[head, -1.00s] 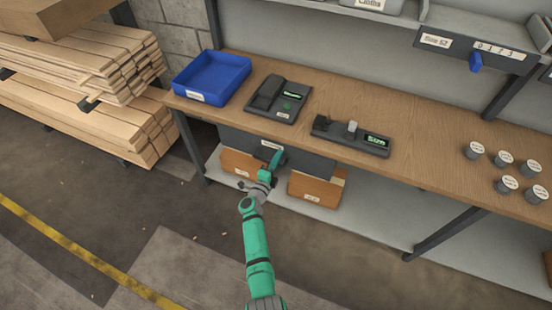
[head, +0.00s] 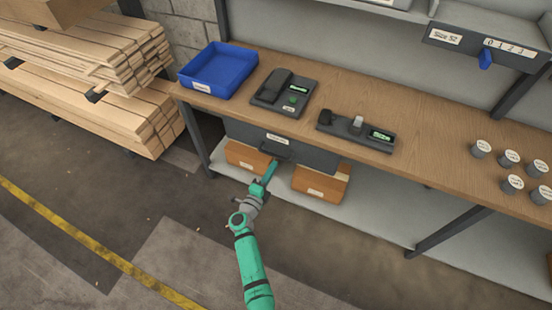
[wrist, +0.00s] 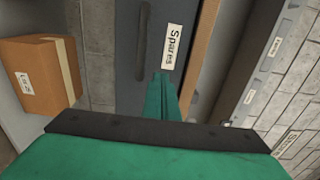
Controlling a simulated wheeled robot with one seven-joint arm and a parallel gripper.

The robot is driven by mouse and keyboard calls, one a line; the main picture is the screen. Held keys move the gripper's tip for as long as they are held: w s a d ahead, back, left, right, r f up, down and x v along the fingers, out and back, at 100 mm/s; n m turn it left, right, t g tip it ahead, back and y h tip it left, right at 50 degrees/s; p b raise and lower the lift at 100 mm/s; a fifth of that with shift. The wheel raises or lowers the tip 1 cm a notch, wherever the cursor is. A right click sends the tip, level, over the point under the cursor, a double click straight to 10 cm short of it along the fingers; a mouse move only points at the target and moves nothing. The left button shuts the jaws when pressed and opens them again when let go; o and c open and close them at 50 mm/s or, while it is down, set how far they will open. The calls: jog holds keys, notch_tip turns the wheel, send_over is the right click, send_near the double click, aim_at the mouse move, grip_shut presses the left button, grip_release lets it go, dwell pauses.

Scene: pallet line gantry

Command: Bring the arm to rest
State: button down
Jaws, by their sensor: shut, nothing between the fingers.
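My arm reaches forward from the bottom of the head view. My gripper (head: 272,167) is shut and empty, just in front of the dark grey drawer (head: 318,158) under the workbench. Its closed green fingers also show in the wrist view (wrist: 162,92), pointing at the drawer front (wrist: 126,75) beside the "Spares" label (wrist: 170,46). The drawer's handle (head: 277,150) is close to the fingertips; I cannot tell whether they touch. The drawer looks closed.
The wooden benchtop (head: 432,135) carries a blue tray (head: 218,70), two dark devices and several labelled cylinders. Cardboard boxes (head: 320,184) stand on the lower shelf. Stacked timber (head: 100,95) lies at left. The floor in front is open.

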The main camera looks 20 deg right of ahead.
jog(key=s+a+r+n+y, duration=0.4)
jog(key=s+n, duration=0.4)
jog(key=s, duration=0.7)
jog(key=s+a+r+n+t+y, duration=0.1)
jog(key=s+a+r+n+y, duration=0.3)
jog(key=s, duration=1.1)
jog(key=s+a+r+n+t+y, duration=0.1)
jog(key=s+a+r+n+y, duration=0.3)
jog(key=s+a+r+n, duration=0.4)
jog(key=shift+s+a+r+n, duration=0.15)
jog(key=shift+s+r+n, duration=0.3)
jog(key=shift+s+n, duration=3.05)
jog(key=shift+s+m, duration=0.3)
